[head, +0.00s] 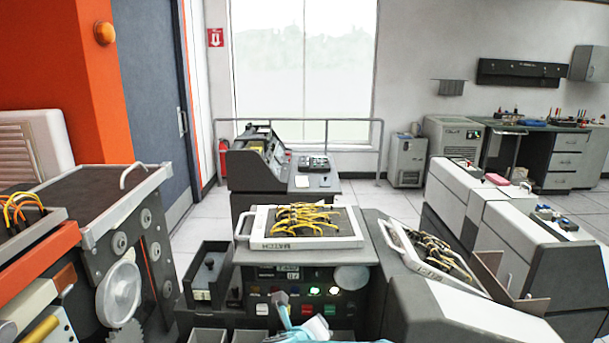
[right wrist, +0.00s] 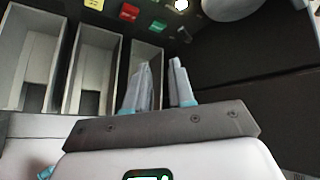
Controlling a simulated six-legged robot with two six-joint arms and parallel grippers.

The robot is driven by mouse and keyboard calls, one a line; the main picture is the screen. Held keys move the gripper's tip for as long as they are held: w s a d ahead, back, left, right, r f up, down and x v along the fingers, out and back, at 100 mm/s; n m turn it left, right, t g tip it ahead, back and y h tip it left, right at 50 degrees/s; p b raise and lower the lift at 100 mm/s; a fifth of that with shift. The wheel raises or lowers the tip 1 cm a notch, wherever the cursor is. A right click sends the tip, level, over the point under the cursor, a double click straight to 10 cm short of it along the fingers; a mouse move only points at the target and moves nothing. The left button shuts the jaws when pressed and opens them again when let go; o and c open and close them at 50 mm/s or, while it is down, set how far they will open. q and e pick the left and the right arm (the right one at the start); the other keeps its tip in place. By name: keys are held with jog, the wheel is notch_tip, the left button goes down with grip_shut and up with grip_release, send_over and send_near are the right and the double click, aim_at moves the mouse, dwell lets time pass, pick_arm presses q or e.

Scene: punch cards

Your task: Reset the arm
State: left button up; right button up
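My right gripper (right wrist: 160,64) shows in the right wrist view, its two grey fingers standing slightly apart with nothing visible between them. In the head view the right gripper (head: 282,298) is small at the bottom centre, in front of the machine's button panel (head: 262,309), with part of my light blue arm below it. It hangs near the rightmost of the open grey bins (right wrist: 147,62). I cannot tell whether it touches anything. My left gripper is not in view.
A white tray of yellow cables (head: 303,241) sits on the machine above the panel. A second cable tray (head: 398,236) leans to its right. A dark machine with dials and a gear (head: 119,291) stands left. Open floor (head: 385,203) lies behind.

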jog(key=s+d+f+n+g+y, duration=0.1)
jog(key=s+d+f+n, duration=0.2)
jog(key=f+n, duration=0.35)
jog(key=s+d+f+n+g+y, duration=0.1)
jog(key=s+d+f+n+y, duration=0.1)
jog(key=s+d+f+n, duration=0.45)
jog(key=s+f+n+g+y, duration=0.15)
jog(key=f+n, duration=0.25)
jog(key=f, duration=0.4)
jog(key=s+f+n+g+y, duration=0.1)
jog(key=s+f+n+g, duration=0.2)
jog(key=s, duration=0.8)
jog(key=s+f+n+g+y, duration=0.2)
jog(key=s+f+n+g, duration=0.2)
jog(key=s+n, duration=0.4)
jog(key=s, duration=0.3)
jog(key=shift+d+f, duration=0.15)
jog(key=shift+d, duration=0.2)
